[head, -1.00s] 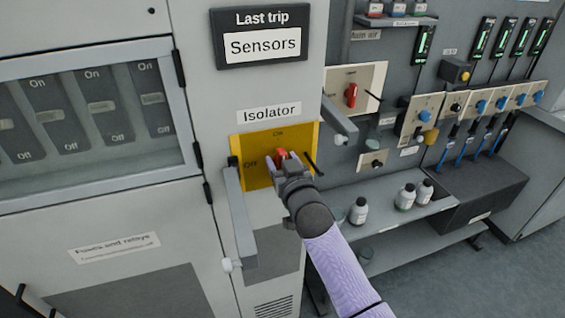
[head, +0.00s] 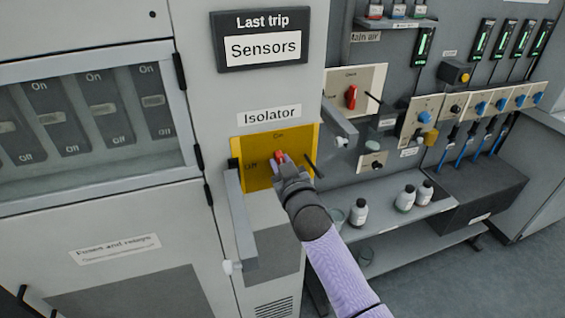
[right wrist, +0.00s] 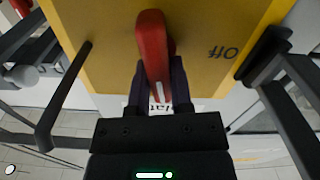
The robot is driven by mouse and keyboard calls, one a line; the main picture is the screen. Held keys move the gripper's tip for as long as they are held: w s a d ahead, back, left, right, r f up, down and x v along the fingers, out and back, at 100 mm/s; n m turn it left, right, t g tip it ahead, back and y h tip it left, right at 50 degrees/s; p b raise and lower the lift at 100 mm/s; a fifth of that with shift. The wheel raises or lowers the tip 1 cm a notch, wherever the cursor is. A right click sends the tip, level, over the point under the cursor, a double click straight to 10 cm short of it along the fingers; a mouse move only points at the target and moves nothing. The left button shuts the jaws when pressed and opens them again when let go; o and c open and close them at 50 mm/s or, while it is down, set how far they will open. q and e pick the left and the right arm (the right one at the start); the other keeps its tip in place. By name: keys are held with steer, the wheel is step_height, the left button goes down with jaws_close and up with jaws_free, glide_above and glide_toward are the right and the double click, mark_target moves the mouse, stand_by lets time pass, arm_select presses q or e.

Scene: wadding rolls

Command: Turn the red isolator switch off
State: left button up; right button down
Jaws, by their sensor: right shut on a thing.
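The red isolator switch (head: 279,156) sits on a yellow plate (head: 250,172) under the "Isolator" label. "On" is marked above the switch and "Off" to its left. My right gripper (head: 283,165) is at the switch and is shut on its red handle. In the right wrist view the handle (right wrist: 152,45) stands between the two dark fingers (right wrist: 158,85). That view is upside down, with "Off" to the right. The handle's white-marked end points roughly to the "Isolator" label side, tilted slightly toward "Off". My left gripper is not in view.
Black rods and a grey door handle (head: 240,220) stick out around the plate. Another red switch (head: 351,97) sits on a pale plate to the right. Bottles (head: 405,198) stand on a shelf below it. A breaker window (head: 90,115) is at the left.

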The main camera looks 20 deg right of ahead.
steer(key=n, duration=0.4)
steer(key=shift+a+f+n, duration=0.15)
steer(key=shift+a+n, duration=0.05)
steer(key=shift+n, duration=0.1)
steer(key=shift+a+n, duration=0.1)
steer(key=shift+n, duration=0.9)
steer(key=n, duration=0.6)
steer(key=shift+a+f, duration=0.15)
steer(key=shift+f, duration=0.2)
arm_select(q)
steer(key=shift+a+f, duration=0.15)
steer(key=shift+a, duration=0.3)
arm_select(e)
steer(key=shift+f+n, duration=0.2)
steer(key=shift+n, duration=1.4)
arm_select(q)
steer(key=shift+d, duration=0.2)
arm_select(e)
steer(key=c, duration=0.5)
jaws_free()
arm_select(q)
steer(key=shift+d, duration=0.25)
